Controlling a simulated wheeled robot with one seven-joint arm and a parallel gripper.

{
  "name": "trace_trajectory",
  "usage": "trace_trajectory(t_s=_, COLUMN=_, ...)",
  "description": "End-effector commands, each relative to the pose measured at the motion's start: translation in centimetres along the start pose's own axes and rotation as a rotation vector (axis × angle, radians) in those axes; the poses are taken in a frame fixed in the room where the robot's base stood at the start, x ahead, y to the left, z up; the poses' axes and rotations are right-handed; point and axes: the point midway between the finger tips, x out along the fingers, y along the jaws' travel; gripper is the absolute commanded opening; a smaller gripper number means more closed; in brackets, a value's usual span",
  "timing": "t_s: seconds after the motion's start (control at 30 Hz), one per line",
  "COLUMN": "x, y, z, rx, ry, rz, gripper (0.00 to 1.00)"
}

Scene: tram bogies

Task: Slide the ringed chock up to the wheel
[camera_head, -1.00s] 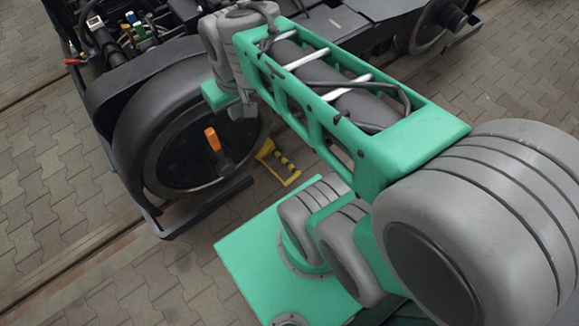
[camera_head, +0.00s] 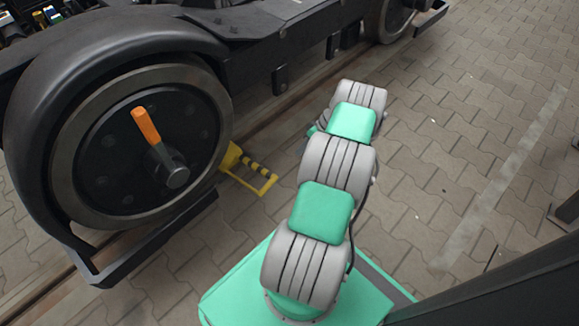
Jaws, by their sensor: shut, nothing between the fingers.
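The yellow chock (camera_head: 231,157) sits low at the right side of the near wheel (camera_head: 100,178). The wheel's rim hides part of the chock, so I cannot tell whether the two touch. The wheel is large and dark, with an orange lever (camera_head: 146,126) on its hub. My arm stands to the right of the chock and points away from me.
The dark bogie frame (camera_head: 265,28) spans the top, with a second wheel (camera_head: 397,18) farther back. A rail (camera_head: 285,118) runs along beneath it. A dark bar (camera_head: 85,272) lies low in front of the near wheel. The paving (camera_head: 465,120) at right is mostly open.

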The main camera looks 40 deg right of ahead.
Motion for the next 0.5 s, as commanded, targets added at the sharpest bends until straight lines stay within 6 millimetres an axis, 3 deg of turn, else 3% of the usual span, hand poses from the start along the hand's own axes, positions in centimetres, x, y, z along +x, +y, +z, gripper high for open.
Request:
trace_trajectory(t_s=0.43, x=9.6, y=0.1, z=0.1, rx=0.002, ry=-0.003, rz=-0.001, gripper=0.0)
trace_trajectory(t_s=0.5, x=10.1, y=-1.1, z=0.1, rx=0.002, ry=-0.003, rz=-0.002, gripper=0.0)
